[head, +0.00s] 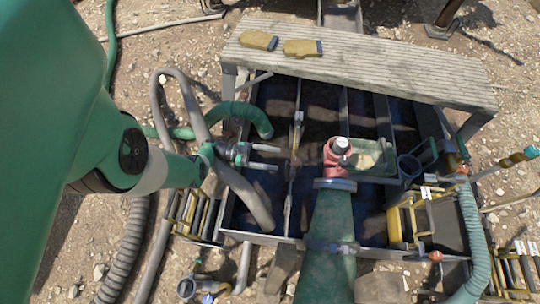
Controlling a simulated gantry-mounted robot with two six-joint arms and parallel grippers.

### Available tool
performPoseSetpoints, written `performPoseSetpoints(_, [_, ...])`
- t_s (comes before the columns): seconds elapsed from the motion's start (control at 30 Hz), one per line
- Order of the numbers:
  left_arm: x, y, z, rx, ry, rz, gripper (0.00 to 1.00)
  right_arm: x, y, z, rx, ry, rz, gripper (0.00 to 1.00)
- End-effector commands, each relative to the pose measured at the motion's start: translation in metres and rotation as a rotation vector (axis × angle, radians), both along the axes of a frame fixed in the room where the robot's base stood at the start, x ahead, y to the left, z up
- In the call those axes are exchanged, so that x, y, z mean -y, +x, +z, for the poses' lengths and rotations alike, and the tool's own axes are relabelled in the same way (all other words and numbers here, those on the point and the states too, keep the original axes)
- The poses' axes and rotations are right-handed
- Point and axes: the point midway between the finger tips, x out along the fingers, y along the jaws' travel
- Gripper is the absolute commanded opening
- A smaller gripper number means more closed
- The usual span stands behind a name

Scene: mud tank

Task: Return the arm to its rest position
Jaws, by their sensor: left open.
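My left arm comes in from the left in the head view. Its gripper (278,158) is open, with two grey fingers apart and nothing between them. The fingers point right over the left part of the mud tank (262,239), whose inside is dark and divided by bars. A grey hose passes close to the gripper on its left side; I cannot tell if they touch. My right gripper is not in view.
A red valve (338,155) tops a large green pipe (332,225) right of my gripper. A green hose (250,112) bends into the tank above the gripper. A ribbed walkway (365,65) crosses the far side, with two yellow gloves (302,48) on it. Rocky ground surrounds the tank.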

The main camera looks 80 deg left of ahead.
Motion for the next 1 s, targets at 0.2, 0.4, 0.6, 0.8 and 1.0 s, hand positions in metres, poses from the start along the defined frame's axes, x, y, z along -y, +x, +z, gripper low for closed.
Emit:
performPoseSetpoints(0.2, [-0.007, -0.026, 0.000, 0.000, -0.001, 0.001, 0.74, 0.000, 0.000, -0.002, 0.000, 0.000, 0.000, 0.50])
performPoseSetpoints(0.4, [-0.006, -0.027, 0.000, 0.000, -0.001, -0.001, 0.74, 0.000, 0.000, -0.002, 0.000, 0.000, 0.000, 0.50])
performPoseSetpoints(0.6, [-0.006, -0.027, 0.000, 0.000, 0.000, -0.001, 0.74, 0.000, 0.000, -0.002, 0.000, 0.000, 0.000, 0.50])
performPoseSetpoints(0.8, [-0.006, -0.026, 0.001, 0.000, 0.000, -0.005, 0.74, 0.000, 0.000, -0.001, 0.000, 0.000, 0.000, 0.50])
performPoseSetpoints(1.0, [0.023, 0.014, 0.046, 0.003, 0.040, -0.205, 0.74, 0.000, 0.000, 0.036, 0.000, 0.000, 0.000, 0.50])
